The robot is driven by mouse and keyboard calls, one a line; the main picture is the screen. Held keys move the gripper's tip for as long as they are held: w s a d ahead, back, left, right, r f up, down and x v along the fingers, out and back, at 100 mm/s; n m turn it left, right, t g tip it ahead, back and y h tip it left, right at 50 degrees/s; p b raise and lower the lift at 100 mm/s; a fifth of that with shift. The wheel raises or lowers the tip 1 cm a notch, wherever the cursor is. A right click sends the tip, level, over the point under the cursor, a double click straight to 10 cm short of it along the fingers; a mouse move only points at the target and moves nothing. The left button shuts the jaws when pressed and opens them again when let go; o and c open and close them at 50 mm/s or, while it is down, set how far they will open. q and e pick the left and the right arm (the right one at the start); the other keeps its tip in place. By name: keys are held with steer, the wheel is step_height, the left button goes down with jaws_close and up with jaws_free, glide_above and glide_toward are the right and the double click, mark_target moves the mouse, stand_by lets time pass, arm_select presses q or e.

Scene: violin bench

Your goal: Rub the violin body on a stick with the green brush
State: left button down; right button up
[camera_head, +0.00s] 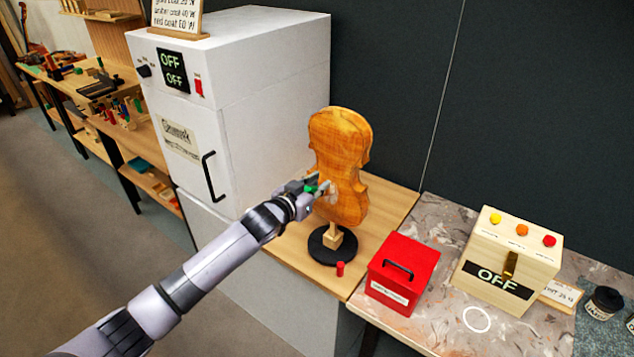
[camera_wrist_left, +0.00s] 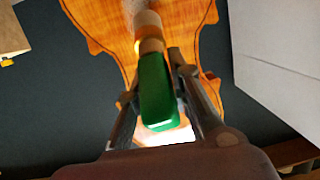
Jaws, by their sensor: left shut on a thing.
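The orange-brown violin body (camera_head: 341,144) stands upright on a stick over a round black base (camera_head: 325,250) on a wooden bench. My left gripper (camera_head: 318,188) is in front of the violin's lower middle, shut on the green brush (camera_head: 324,186). In the left wrist view the brush's green handle (camera_wrist_left: 157,95) sits between the two fingers (camera_wrist_left: 158,105). Its pale bristle end points at the violin body (camera_wrist_left: 105,22) and overlaps it; I cannot tell for certain whether it touches. My right gripper is in neither view.
A white cabinet (camera_head: 265,110) with a black handle stands left of the violin. A small red cylinder (camera_head: 340,269) is by the base. A red box (camera_head: 402,272) and a wooden box with buttons (camera_head: 508,258) stand to the right. A dark wall is behind.

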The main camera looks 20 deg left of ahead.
arm_select(q)
steer(key=shift+f+b, duration=1.75)
steer(key=shift+f, duration=1.35)
steer(key=shift+w+r+p, duration=0.2)
steer(key=shift+r+p, duration=2.15)
steer(key=shift+w+r+p, duration=0.2)
steer(key=shift+r+p, duration=2.1)
step_height(320, 180, down, 9)
steer(key=b, duration=0.6)
steer(key=shift+w+b, duration=0.2)
steer(key=shift+b, duration=0.1)
steer(key=f+p+v, duration=0.1)
steer(key=p+v, duration=0.3)
steer(key=v, duration=0.2)
steer(key=shift+a+f, duration=0.2)
